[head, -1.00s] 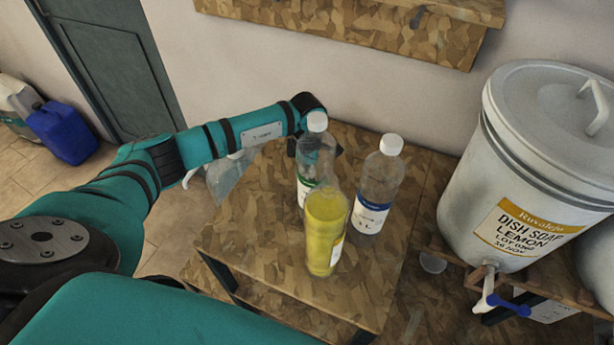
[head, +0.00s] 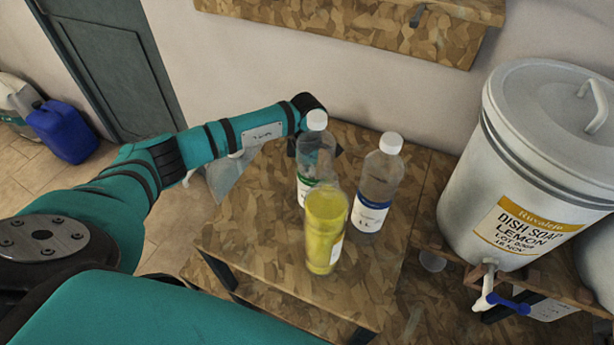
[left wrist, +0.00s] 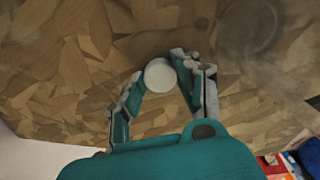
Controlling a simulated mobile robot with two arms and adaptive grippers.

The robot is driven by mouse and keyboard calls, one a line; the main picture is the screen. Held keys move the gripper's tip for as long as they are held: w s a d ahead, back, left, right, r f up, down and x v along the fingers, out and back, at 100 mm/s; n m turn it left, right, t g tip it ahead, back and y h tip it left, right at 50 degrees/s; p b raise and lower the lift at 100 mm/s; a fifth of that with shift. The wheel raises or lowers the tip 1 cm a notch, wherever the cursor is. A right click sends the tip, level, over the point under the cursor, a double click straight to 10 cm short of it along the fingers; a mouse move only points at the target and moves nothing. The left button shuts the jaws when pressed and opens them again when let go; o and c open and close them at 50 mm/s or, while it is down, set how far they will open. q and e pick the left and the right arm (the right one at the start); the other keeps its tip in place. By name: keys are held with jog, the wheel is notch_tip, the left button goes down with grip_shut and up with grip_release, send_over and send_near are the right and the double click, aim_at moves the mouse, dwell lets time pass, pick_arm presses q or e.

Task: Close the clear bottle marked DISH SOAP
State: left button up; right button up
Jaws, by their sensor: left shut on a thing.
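My left gripper (left wrist: 172,72) is shut on a white round cap (left wrist: 160,75), held between its fingertips above the wooden stand. In the head view the gripper is behind the clear bottle with a green-edged label (head: 309,188) and is mostly hidden by it. That bottle has a white cap on. A clear bottle with yellow contents (head: 325,230) stands upright in front of it, with no white cap visible on top. Its label faces right and is not readable. A clear bottle with a blue label (head: 377,190), capped white, stands to the right. My right gripper is not in view.
The wooden stand (head: 270,265) has free room at its front and left. A large grey drum (head: 540,160) labelled DISH SOAP LEMON, with a blue-handled tap (head: 508,303), stands at right. A wooden shelf (head: 350,30) is on the wall. A blue jug (head: 65,130) is on the floor.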

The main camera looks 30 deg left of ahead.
pick_arm(q)
notch_tip(320, 180, up, 10)
jog(key=b, duration=0.2)
dwell(0.4)
